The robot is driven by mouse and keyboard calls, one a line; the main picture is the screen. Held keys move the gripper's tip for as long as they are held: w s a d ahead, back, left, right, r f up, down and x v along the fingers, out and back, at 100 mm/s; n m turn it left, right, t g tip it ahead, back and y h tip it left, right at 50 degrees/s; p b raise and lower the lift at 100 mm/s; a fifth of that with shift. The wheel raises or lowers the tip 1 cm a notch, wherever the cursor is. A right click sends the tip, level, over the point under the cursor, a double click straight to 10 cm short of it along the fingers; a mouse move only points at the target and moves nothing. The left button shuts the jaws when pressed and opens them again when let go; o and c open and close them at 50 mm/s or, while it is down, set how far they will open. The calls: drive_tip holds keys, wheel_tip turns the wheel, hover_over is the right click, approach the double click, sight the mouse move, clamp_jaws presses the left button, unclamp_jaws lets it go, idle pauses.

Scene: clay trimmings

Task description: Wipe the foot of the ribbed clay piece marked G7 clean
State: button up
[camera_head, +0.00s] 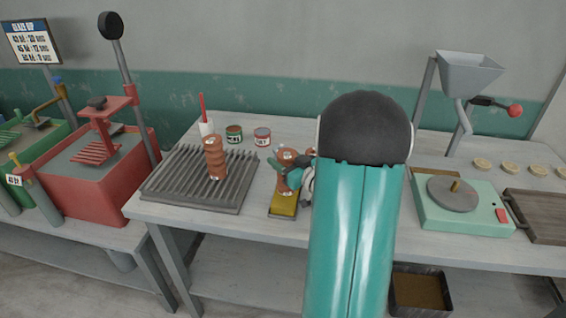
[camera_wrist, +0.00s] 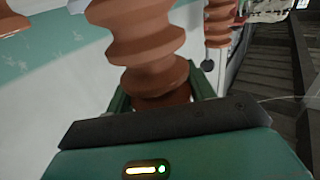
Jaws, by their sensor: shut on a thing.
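A brown ribbed clay piece (camera_head: 286,155) is held in my gripper (camera_head: 295,179), above a yellow sponge pad (camera_head: 284,207) on the bench. In the wrist view the held piece (camera_wrist: 148,50) rises between the jaws of my gripper (camera_wrist: 158,97), which are shut on it. Its foot is mostly hidden, and I cannot tell whether it touches the pad. A second ribbed piece (camera_head: 215,158) stands upright on a dark slatted rack (camera_head: 170,182) to the left; it also shows in the wrist view (camera_wrist: 211,25). No G7 mark is readable on either piece.
Two small tins, green (camera_head: 234,134) and red-labelled (camera_head: 262,137), and a white pot (camera_head: 206,128) with a red handle stand behind. A green scale-like device (camera_head: 460,222) and wooden tray (camera_head: 540,215) are on the right. A red press (camera_head: 95,170) stands left. My arm hides the bench's middle.

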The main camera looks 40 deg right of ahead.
drive_tip(key=shift+w+d, duration=0.65)
drive_tip(key=shift+d, duration=0.2)
drive_tip(key=shift+w+d, duration=0.6)
drive_tip(key=shift+d, duration=0.2)
drive_tip(key=shift+r, duration=0.1)
wheel_tip(320, 180, up, 7)
idle(0.4)
idle(0.5)
